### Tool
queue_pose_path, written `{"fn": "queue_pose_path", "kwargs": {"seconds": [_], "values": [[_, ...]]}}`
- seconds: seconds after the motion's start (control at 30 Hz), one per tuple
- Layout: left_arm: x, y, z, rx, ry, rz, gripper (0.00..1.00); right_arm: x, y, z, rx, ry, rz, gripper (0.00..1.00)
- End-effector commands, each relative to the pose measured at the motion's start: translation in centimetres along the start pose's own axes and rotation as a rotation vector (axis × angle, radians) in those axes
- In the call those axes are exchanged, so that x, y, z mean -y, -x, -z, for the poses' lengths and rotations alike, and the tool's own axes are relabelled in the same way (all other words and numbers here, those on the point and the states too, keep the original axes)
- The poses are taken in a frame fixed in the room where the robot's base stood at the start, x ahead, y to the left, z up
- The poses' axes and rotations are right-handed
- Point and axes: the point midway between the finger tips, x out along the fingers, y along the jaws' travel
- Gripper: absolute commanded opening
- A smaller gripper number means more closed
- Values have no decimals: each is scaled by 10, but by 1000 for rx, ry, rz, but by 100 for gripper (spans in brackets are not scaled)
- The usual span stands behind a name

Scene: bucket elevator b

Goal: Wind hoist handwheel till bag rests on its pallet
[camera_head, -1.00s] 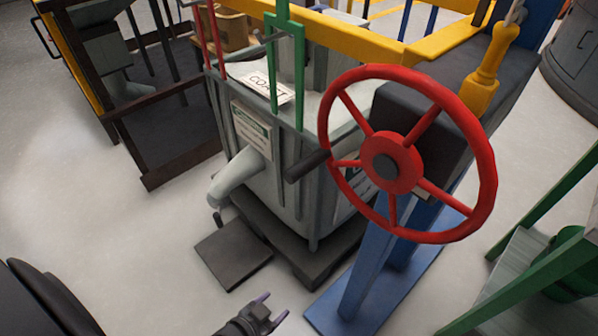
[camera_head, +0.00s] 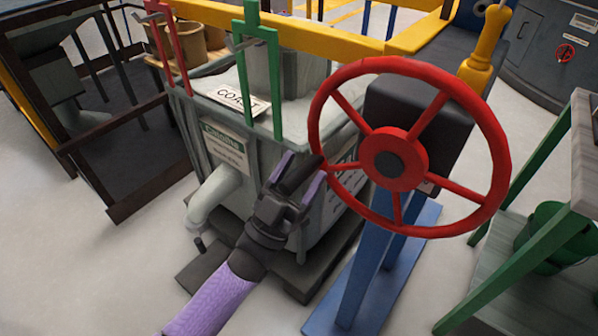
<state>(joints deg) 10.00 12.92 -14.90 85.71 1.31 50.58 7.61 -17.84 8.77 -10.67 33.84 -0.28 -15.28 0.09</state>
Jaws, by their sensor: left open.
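The red hoist handwheel (camera_head: 393,158) stands on a blue post at right of centre. Its dark crank handle (camera_head: 297,174) sticks out from the left of the rim. My left gripper (camera_head: 299,174) is open, with its purple fingers on either side of this handle; whether they touch it cannot be told. A grey bin-like body (camera_head: 222,115) with labels and a pipe stands behind. A dark pallet-like base (camera_head: 293,283) lies under it. I cannot tell clearly which part is the bag or whether it rests on its pallet. My right gripper is not in view.
A yellow beam (camera_head: 325,37) with green (camera_head: 243,62) and red (camera_head: 167,45) brackets crosses above the grey body. A yellow-handled item (camera_head: 482,65) is behind the wheel. A green-legged table (camera_head: 500,260) is at right. Bare floor shows at lower left.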

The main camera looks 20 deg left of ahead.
Motion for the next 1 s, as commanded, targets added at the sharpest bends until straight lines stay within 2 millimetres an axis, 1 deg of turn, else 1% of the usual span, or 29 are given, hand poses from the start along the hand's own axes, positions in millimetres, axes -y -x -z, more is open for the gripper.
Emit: {"fn": "queue_pose_path", "kwargs": {"seconds": [0.1, 0.13, 0.17, 0.2, 0.27, 0.3, 0.37, 0.4, 0.43, 0.47, 0.73, 1.0], "values": [[0, 0, 0, 0, 0, 0, 70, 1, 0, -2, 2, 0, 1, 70], [0, 0, 0, 0, 0, 0, 68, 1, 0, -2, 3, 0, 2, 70], [0, 0, 0, 0, 0, 0, 61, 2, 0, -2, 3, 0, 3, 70], [0, 0, 0, 1, 0, 0, 53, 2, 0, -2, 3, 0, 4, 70], [0, 1, 0, 1, 0, 0, 40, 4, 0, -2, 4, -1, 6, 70], [0, 1, 0, 1, 0, 0, 32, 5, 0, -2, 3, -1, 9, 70], [0, 1, 0, 1, 0, 0, 19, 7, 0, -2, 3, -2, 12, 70], [0, 1, 0, 1, 0, 0, 11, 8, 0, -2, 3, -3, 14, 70], [0, 1, 0, 1, 0, 0, 4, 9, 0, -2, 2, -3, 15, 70], [0, 1, 0, 1, 0, 0, 0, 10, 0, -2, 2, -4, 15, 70], [0, 1, 0, 1, 0, 0, 0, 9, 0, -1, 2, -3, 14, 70], [0, 1, -1, 2, 0, 0, 0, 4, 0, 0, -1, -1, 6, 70]]}}
